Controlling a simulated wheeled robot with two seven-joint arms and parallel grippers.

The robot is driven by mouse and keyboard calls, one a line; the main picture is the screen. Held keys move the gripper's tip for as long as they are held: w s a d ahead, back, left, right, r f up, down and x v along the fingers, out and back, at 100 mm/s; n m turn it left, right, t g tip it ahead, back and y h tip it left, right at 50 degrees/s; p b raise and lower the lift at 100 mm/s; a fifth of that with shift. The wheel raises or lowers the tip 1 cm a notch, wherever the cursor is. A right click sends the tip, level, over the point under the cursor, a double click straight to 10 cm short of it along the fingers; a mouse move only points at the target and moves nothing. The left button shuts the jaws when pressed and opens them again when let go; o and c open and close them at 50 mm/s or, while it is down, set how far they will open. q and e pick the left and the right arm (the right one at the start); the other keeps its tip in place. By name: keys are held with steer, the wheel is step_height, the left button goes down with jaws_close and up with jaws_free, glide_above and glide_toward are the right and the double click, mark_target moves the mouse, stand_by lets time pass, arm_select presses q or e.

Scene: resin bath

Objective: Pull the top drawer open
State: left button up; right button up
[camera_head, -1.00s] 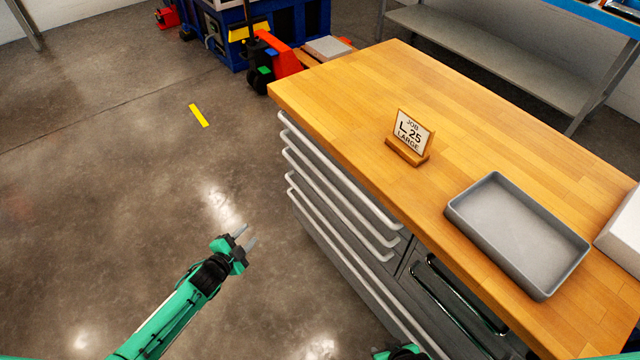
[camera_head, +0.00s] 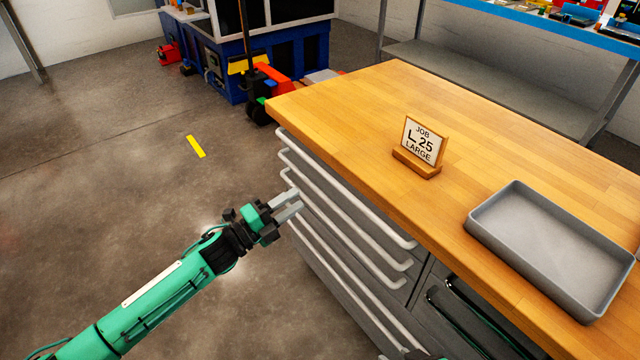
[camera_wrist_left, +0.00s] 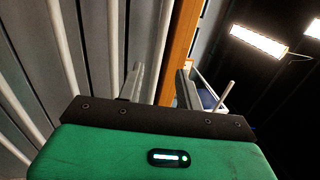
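The drawer cabinet stands under a wooden worktop (camera_head: 450,140). Its drawers carry long pale bar handles, and the top drawer's handle (camera_head: 345,187) runs just below the worktop edge. The top drawer looks shut. My left gripper (camera_head: 297,201) is open and empty in front of the handles near the cabinet's left end, its fingers pointing at the drawer fronts. In the left wrist view the fingers (camera_wrist_left: 158,85) are apart, with a handle bar (camera_wrist_left: 166,45) and the worktop edge (camera_wrist_left: 182,45) beyond the gap. Contact with a handle cannot be told.
A "JOB L-25 LARGE" sign (camera_head: 421,143) and a grey tray (camera_head: 490,243) stand on the worktop. Dark handles (camera_head: 470,320) show on the cabinet's right part. A red pallet jack (camera_head: 270,80) stands beyond the worktop. The floor to the left is clear.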

arm_select(q)
steer(key=x, duration=0.8)
steer(key=shift+w+d, duration=0.2)
steer(key=shift+d, duration=0.1)
steer(key=shift+r, duration=0.1)
jaws_close()
